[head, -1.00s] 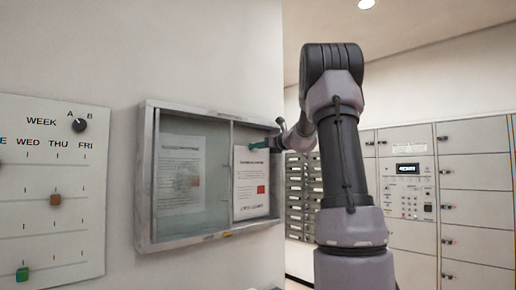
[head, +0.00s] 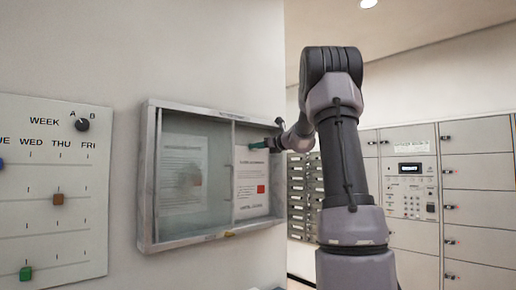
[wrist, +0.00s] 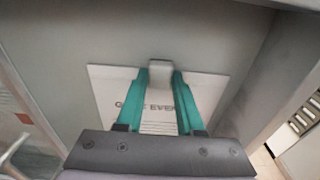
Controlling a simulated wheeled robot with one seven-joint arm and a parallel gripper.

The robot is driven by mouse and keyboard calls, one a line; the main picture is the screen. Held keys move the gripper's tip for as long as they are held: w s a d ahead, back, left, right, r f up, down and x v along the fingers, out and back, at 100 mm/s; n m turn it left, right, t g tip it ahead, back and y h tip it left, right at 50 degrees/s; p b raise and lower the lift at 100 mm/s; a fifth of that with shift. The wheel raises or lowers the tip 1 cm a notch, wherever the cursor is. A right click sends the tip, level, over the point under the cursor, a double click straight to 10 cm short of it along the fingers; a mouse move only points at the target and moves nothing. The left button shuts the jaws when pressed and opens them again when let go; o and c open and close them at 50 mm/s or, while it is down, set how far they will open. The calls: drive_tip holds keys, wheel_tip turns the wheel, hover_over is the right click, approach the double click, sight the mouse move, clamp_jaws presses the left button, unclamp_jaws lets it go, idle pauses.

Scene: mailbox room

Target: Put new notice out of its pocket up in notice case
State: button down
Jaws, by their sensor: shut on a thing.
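The notice case (head: 148,180) is a grey metal-framed box on the wall, with its right half open. A white notice (head: 250,195) with a red square is in the right half, upright at the back. My gripper (head: 262,145) reaches in from the right at its top edge. In the wrist view, my gripper (wrist: 160,75) has its teal fingers closed on both sides of a small grey clip (wrist: 160,68) at the notice's top edge. The notice (wrist: 105,85) shows large print, partly covered by the fingers. Whether the clip belongs to the notice or the case I cannot tell.
Another notice (head: 183,175) hangs behind glass in the case's left half. The case's side wall (wrist: 255,75) is close on the gripper's right. A weekly board (head: 50,190) is on the wall at left. Lockers (head: 475,200) and small mailboxes (head: 300,195) stand at right.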

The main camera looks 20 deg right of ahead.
drive_tip(key=shift+c, duration=2.3)
unclamp_jaws()
drive_tip(key=shift+s, duration=0.1)
drive_tip(key=f+v, duration=0.1)
drive_tip(key=v, duration=1)
drive_tip(key=s+a+f+n+g, duration=0.4)
drive_tip(key=s+a+n, duration=0.4)
drive_tip(key=a, duration=0.2)
drive_tip(key=s+a+f+n+g, duration=0.3)
drive_tip(key=s+a+f+n, duration=0.2)
drive_tip(key=s+a+n, duration=0.3)
drive_tip(key=s+a+f+n+g+h, duration=0.1)
drive_tip(key=s+f+n+h, duration=0.1)
drive_tip(key=s+f+n, duration=0.3)
drive_tip(key=s+a+f+n+g+h, duration=0.1)
drive_tip(key=s+f+n, duration=0.4)
drive_tip(key=s, duration=0.5)
drive_tip(key=shift+n+h, duration=0.4)
drive_tip(key=shift+n, duration=0.6)
